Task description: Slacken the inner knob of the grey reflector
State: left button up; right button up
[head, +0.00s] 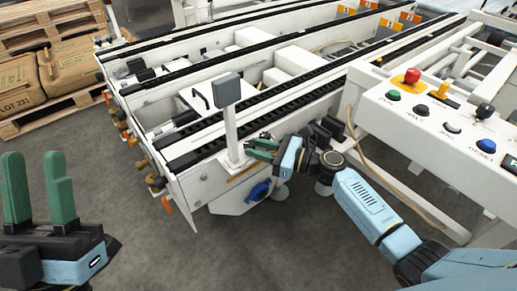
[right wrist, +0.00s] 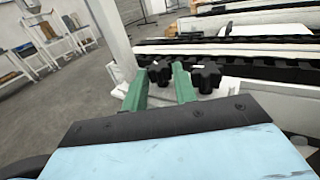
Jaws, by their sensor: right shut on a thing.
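The grey reflector (head: 227,90) stands on a white post (head: 233,133) at the near edge of the conveyor. In the right wrist view two black lobed knobs sit side by side: one (right wrist: 160,73) near the post (right wrist: 110,38), and another (right wrist: 207,77) to its right. My right gripper (right wrist: 163,82) is shut on the knob nearer the post, one green finger on each side. In the head view my right gripper (head: 262,150) is beside the post's foot, and the knobs are hard to make out. My left gripper (head: 40,188) is open and empty at the lower left.
Black-chained conveyor rails (head: 270,103) run behind the post. A blue handle (head: 258,191) is on the white plate below. A white control panel (head: 435,115) with several buttons is at the right. Sacks (head: 70,68) on a pallet stand at the left. The grey floor between is clear.

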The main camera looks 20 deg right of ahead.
jog(key=o, duration=0.7)
